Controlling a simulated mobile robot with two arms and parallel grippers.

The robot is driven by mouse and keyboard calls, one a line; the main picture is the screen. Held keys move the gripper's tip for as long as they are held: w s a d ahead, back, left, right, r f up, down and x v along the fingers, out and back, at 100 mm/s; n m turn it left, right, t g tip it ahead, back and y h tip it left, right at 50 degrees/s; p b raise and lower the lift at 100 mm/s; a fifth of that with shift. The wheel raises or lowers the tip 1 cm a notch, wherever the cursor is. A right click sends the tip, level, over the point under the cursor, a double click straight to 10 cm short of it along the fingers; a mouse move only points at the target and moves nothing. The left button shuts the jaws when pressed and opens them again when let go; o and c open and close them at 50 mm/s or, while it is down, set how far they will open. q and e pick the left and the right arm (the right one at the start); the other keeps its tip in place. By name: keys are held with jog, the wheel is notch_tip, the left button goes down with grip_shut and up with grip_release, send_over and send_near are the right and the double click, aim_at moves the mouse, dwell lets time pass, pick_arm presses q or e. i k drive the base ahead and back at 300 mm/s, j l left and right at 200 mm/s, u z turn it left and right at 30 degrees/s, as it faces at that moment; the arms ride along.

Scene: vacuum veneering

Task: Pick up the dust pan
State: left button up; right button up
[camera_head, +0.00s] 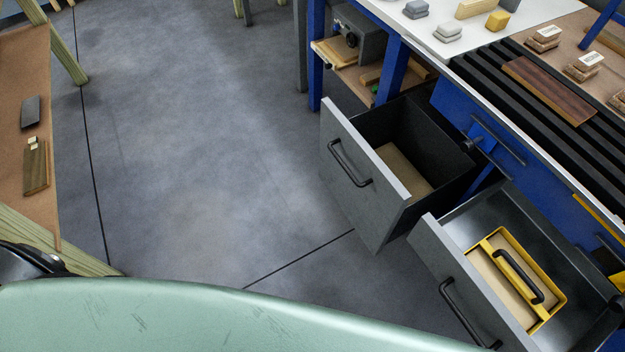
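I see nothing that I can clearly tell to be a dust pan. A yellow-rimmed tray-like piece (548,317) with a black arched handle (518,274) lies in the open lower right drawer (456,272); I cannot tell if it is the dust pan. Neither gripper can be made out. Dark parts show at the left edge and the lower right edge, but no fingertips are visible. A large pale green surface fills the bottom of the view and hides the floor there.
A second open grey drawer (350,172) holds a flat tan piece (404,170). The blue workbench (452,108) at right carries blocks and a dark wood board (548,88). A wooden table (22,100) stands at left. The grey floor (190,130) between is clear.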

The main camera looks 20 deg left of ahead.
aim_at(534, 302)
jog(key=k+j+z, duration=0.1)
jog(key=z, duration=1.45)
jog(key=u, duration=0.4)
jog(key=i+l+u, duration=0.1)
jog(key=l+u, duration=0.25)
jog(key=l, duration=0.4)
jog(key=l+u, duration=0.4)
jog(key=l, duration=0.4)
